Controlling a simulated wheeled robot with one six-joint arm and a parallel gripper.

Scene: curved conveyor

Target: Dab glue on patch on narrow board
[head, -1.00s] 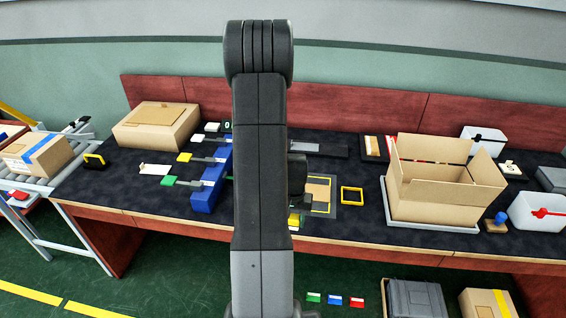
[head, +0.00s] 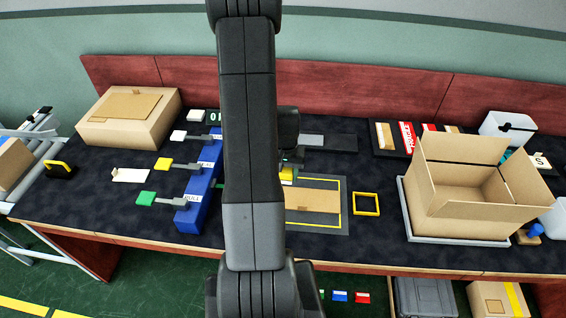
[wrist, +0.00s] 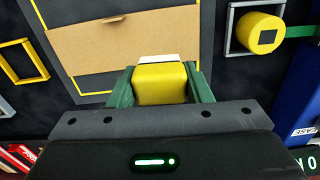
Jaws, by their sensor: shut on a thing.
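My gripper (wrist: 160,78) has green fingers shut on a yellow block with a white tip (wrist: 159,58), likely the glue applicator. A bit of yellow beside my arm in the head view (head: 287,174) looks like the same block. A flat brown board (wrist: 125,38) lies on a dark mat with a yellow outline; it also shows in the head view (head: 313,201). The white tip overlaps the board's near edge in the wrist view; I cannot tell whether they touch. A small dark mark shows at the board's far edge. No clear patch can be made out.
A yellow round thing in a grey frame (wrist: 258,32) stands beside the mat. A yellow square frame (head: 365,204) lies on its other side. A blue block with levers (head: 199,195) is left of my arm. An open carton (head: 460,205) stands at right.

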